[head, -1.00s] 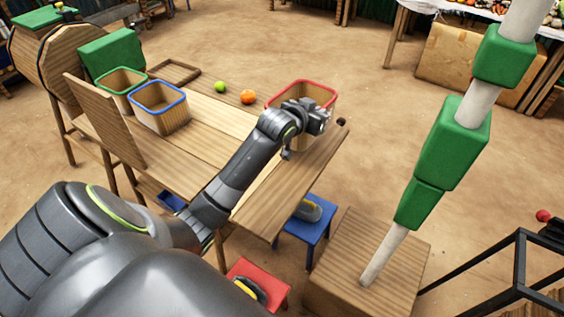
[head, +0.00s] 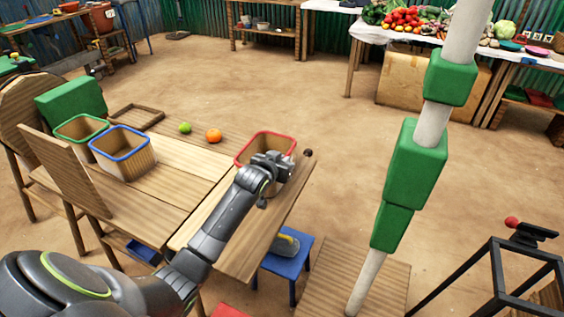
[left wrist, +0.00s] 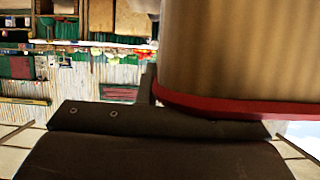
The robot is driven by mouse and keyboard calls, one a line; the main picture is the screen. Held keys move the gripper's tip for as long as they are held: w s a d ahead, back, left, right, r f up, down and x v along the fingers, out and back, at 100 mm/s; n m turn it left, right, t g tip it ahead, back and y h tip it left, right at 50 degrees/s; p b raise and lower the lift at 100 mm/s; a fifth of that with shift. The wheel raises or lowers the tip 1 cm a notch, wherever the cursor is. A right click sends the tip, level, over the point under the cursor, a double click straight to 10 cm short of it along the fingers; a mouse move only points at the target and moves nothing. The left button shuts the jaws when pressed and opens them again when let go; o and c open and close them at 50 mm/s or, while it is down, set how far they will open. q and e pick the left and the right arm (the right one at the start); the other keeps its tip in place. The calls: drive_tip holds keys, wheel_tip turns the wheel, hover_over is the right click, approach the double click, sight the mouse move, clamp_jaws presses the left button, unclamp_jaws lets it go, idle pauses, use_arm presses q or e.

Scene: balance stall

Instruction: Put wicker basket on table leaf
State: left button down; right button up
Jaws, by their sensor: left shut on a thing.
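The basket with a red rim (head: 250,153) is at the far right end of the wooden table, partly hidden by my left gripper. My left gripper (head: 277,163) is shut on its near rim. In the left wrist view the basket's tan wall and red rim (left wrist: 225,107) fill the upper right, close to the gripper. The table leaf (head: 262,222) is the plank section along the table's right side, partly covered by my left arm. I cannot tell whether the basket touches the wood. My right gripper is not in view.
A blue-rimmed basket (head: 125,155) and a green-rimmed basket (head: 78,130) stand on the table's left. A green apple (head: 185,127) and an orange (head: 213,136) lie behind. A blue stool (head: 288,258) stands beside the leaf. A post with green blocks (head: 412,165) rises at right.

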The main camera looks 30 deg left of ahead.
use_arm(q)
drive_tip(key=c, duration=1.6)
unclamp_jaws()
drive_tip(key=shift+s, duration=0.1)
drive_tip(key=p+v, duration=0.1)
drive_tip(key=v, duration=1.1)
